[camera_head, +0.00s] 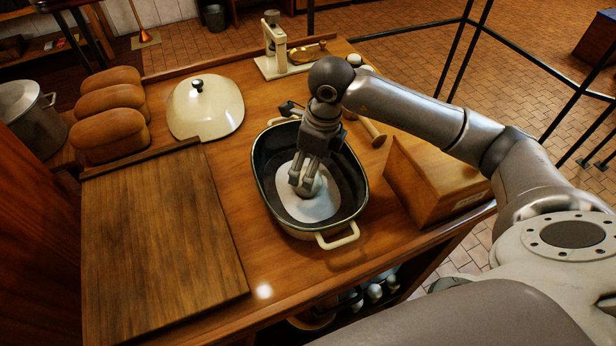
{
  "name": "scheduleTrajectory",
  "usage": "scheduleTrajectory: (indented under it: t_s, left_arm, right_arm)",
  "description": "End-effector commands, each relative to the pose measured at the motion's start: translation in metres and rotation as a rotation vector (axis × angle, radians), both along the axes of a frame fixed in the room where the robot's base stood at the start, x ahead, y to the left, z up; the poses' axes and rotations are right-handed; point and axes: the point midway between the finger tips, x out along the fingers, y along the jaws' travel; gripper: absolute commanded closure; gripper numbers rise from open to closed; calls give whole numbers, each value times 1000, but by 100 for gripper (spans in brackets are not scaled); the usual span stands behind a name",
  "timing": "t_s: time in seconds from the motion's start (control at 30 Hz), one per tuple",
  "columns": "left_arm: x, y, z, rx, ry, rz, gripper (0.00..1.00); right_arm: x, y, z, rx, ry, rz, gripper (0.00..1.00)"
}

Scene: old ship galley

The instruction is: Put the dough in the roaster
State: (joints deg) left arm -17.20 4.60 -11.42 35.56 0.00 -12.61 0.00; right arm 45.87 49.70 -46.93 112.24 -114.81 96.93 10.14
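The roaster (264,191) is an oval cream pan with a dark inside and a handle at each end, standing open on the wooden counter. A pale, oval piece (318,208) lies on its floor; I cannot tell whether it is the dough or a liner. My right gripper (304,186) points down inside the roaster, its fingertips over the pale piece. The fingers hide what is between them, so I cannot tell whether they hold anything. The roaster's cream domed lid (207,110) lies apart at the upper left. My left gripper is not in view.
A bare wooden board (160,245) fills the counter's left side. Several brown loaves (108,132) and a metal pot (35,118) stand behind it. A scale (278,55) stands at the back. A wooden box (432,180) is close on the roaster's right, under my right arm.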

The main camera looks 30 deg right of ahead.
Motion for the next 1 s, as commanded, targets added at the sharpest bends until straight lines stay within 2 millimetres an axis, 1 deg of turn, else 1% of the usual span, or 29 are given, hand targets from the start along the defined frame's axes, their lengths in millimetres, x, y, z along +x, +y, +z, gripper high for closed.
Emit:
scheduleTrajectory:
  t_s: [0.03, 0.1, 0.2, 0.3, 0.4, 0.53, 1.0]
  left_arm:
    - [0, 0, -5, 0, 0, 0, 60]
    - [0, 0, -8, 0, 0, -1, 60]
    - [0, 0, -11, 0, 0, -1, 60]
    - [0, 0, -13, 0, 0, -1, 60]
    - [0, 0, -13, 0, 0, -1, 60]
    - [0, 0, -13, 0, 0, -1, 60]
    - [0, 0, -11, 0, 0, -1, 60]
  right_arm:
    - [0, -1, 10, 0, -6, 0, 18]
    - [-2, -3, 25, 0, -6, -2, 18]
    - [-4, -4, 43, 0, -5, 1, 18]
    - [-6, -5, 55, 1, -2, -1, 18]
    - [-7, -6, 61, -1, -1, -1, 18]
    - [-8, -6, 65, 0, 0, -1, 18]
    - [-8, -6, 66, 1, 1, -1, 18]
